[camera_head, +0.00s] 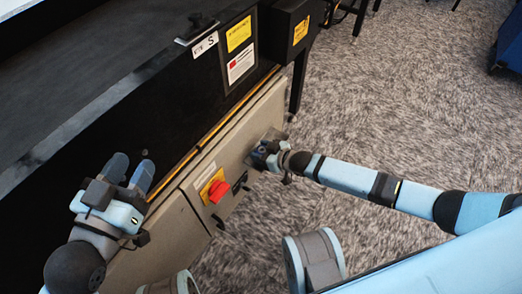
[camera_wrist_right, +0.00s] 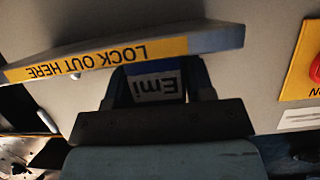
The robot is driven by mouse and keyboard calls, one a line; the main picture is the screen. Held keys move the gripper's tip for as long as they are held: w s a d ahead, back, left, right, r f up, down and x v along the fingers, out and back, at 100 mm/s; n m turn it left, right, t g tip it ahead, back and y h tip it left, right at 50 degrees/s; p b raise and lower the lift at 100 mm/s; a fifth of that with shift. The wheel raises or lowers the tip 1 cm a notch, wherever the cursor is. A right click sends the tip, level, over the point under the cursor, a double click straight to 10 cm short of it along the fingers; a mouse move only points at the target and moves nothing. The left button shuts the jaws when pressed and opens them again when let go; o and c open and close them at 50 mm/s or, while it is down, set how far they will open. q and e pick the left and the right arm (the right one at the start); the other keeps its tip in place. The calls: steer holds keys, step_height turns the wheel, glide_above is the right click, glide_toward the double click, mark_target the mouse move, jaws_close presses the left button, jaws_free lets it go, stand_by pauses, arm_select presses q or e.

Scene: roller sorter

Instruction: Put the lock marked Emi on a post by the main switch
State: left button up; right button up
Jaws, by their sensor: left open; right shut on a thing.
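The lock marked Emi shows its blue and white label (camera_wrist_right: 155,86) upside down in the right wrist view. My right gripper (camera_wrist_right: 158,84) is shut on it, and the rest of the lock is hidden. In the head view my right gripper (camera_head: 266,153) is at the grey cabinet front, to the right of the main switch. The main switch (camera_head: 217,190) is a red knob on a yellow plate; its edge also shows in the right wrist view (camera_wrist_right: 316,68). A ledge labelled LOCK OUT HERE (camera_wrist_right: 95,60) lies across the held lock. No post is clearly visible. My left gripper (camera_head: 131,172) is open and empty.
The grey cabinet (camera_head: 173,237) runs under the black machine frame (camera_head: 120,120). Small black fittings (camera_head: 240,184) sit beside the switch. A black box (camera_head: 290,30) juts out at the top. The carpeted floor to the right is mostly clear.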

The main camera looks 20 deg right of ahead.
arm_select(q)
steer(key=shift+s+f, duration=0.1)
steer(key=shift+f, duration=0.15)
arm_select(e)
steer(key=o, duration=1)
arm_select(q)
steer(key=shift+r, duration=0.15)
arm_select(e)
steer(key=shift+o, duration=0.2)
arm_select(q)
steer(key=r+n+p, duration=0.1)
steer(key=p, duration=0.1)
steer(key=s+r+n+p, duration=0.1)
steer(key=p, duration=0.1)
steer(key=r+p, duration=0.1)
steer(key=p, duration=0.1)
steer(key=shift+s+d+r+n+y, duration=0.25)
steer(key=shift+d+r+n+y, duration=0.05)
steer(key=shift+d+r+n, duration=0.1)
arm_select(e)
steer(key=v, duration=1.3)
steer(key=shift+s+d, duration=0.25)
steer(key=shift+d, duration=0.05)
